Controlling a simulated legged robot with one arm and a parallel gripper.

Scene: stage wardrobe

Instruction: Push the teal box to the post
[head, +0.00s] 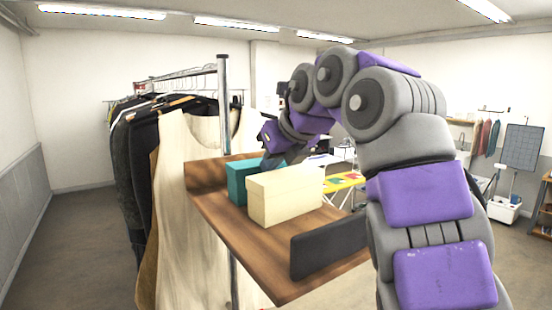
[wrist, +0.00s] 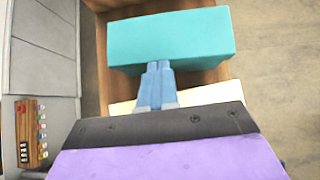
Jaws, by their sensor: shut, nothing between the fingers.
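The teal box (head: 238,183) stands on a brown wooden board (head: 222,215), and its top fills the upper middle of the wrist view (wrist: 170,40). My gripper's fingers (wrist: 158,68) are together and empty, with their tips at the teal box's edge facing the cream box. I cannot tell whether they touch it. In the head view the fingertips are hidden around the cream box and teal box. A metal upright post (head: 224,100) of the clothes rail rises left of the board. I cannot tell whether this is the task's post.
A cream box (head: 285,196) stands on the board beside the teal box, partly hidden under my gripper in the wrist view. A dark panel (head: 330,245) stands at the board's near edge. Clothes (head: 185,190) hang close on the left. A wooden ledge edges the board's far side.

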